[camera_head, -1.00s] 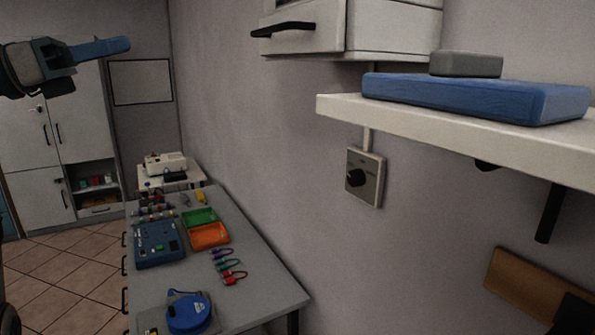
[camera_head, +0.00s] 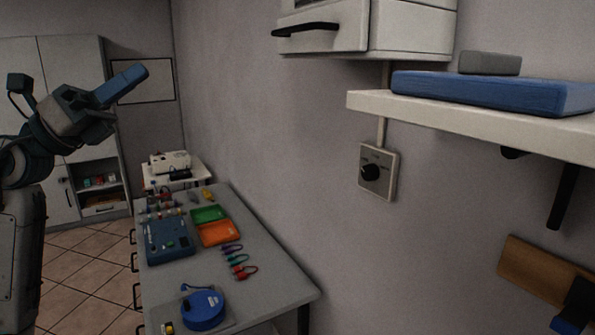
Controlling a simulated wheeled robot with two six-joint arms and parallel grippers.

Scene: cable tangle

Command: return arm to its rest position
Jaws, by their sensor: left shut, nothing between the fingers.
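My left gripper (camera_head: 123,85) is at the upper left of the head view, with its blue fingers shut together and nothing between them. It points up and to the right, in the air in front of the tall cabinet. My left arm is bent below it along the left edge.
A grey workbench (camera_head: 265,287) holds a blue device (camera_head: 168,242), a green tray (camera_head: 209,214), an orange tray (camera_head: 215,234), coloured cables (camera_head: 236,262) and a blue round case (camera_head: 203,310). A white shelf (camera_head: 430,112) juts from the right wall near a knob switch (camera_head: 377,172). The air above the bench is clear.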

